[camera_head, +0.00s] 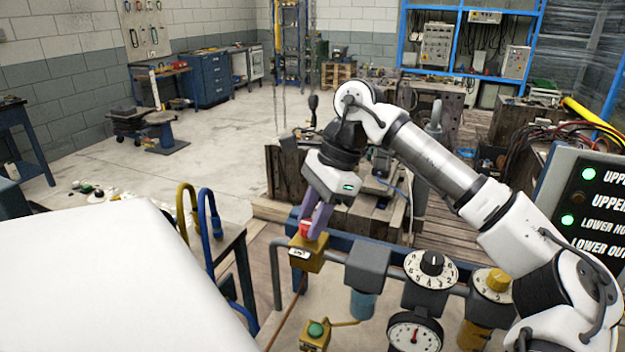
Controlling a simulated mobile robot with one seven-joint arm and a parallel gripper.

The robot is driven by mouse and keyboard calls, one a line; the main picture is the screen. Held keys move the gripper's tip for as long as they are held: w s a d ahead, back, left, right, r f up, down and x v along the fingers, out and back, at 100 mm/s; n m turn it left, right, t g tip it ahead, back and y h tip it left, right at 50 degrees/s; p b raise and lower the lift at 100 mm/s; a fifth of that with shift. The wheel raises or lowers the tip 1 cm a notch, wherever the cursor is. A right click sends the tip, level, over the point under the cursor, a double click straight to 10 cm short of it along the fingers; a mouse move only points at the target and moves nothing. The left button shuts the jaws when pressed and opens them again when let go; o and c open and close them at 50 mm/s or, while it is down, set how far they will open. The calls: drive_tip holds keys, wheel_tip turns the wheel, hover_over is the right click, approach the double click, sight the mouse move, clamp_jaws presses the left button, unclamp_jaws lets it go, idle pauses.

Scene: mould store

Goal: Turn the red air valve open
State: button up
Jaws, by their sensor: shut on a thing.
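The red air valve (305,230) is a small red handle on top of a yellow block (308,259) at the left end of a grey pipe. My gripper (312,228) reaches down from above with its purple fingers around the red handle, shut on it. The fingers hide part of the handle, so its exact angle is hard to tell.
Right along the pipe are a grey block (367,264), a black-knobbed dial (432,264), a yellow-knobbed dial (497,281) and a round gauge (414,333). A green button box (315,334) sits below. Blue and yellow hoses (209,232) rise at left. A lamp panel (590,205) stands right.

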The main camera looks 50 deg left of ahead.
drive_tip(key=o, duration=1)
drive_tip(key=v, duration=1.3)
drive_tip(key=shift+w+r+b, duration=0.2)
drive_tip(key=shift+r+b, duration=0.15)
drive_tip(key=shift+b, duration=0.05)
